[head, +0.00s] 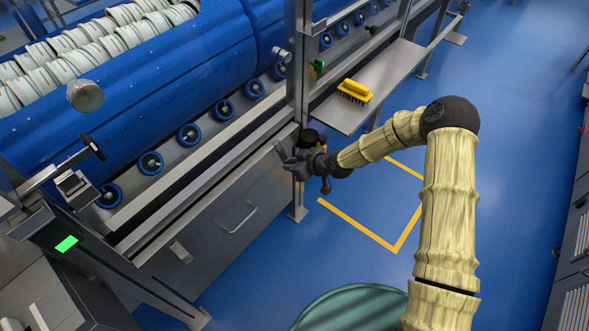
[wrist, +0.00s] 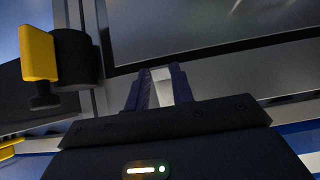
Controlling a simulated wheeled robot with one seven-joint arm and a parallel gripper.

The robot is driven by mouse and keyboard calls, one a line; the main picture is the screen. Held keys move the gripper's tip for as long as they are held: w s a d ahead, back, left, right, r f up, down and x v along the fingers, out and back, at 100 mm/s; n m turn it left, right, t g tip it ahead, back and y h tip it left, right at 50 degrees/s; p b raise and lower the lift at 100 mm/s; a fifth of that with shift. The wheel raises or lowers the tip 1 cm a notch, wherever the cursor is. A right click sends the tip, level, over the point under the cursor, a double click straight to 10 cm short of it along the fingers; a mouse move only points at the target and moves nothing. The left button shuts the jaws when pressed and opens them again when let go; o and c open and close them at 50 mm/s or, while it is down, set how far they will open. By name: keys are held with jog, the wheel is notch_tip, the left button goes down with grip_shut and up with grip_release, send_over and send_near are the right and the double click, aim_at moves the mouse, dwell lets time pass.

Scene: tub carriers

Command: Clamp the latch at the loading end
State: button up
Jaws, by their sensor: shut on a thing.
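My gripper (head: 282,157) is beside the steel frame, near the foot of the upright post. In the wrist view its two dark fingers (wrist: 159,88) are closed on a small pale grey piece (wrist: 161,84). Most of this piece is hidden, and I cannot tell whether it is fixed to the frame. A latch-like metal bar with a black handle (head: 93,147) is at the left end of the blue drum (head: 150,75), far from my gripper. It slants upward over a metal bracket (head: 75,187).
A black cylinder with a yellow knob (wrist: 38,55) is just left of my fingers. A yellow brush (head: 355,91) lies on a steel shelf (head: 372,82). A green screen (head: 66,244) glows at lower left. Blue floor (head: 520,110) is open at right; a teal round top (head: 350,310) is below.

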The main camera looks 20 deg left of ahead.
jog(key=y+b, duration=0.1)
jog(key=b, duration=0.1)
jog(key=a+f+t+y+b, duration=0.1)
jog(key=b, duration=0.2)
jog(key=f+t+y+b, duration=0.1)
jog(key=y+b, duration=0.1)
jog(key=shift+w+a+f, duration=0.1)
jog(key=shift+w+a, duration=0.1)
jog(key=shift+w, duration=0.15)
jog(key=shift+a+y+b, duration=0.1)
jog(key=shift+y+b, duration=0.2)
jog(key=o, duration=1)
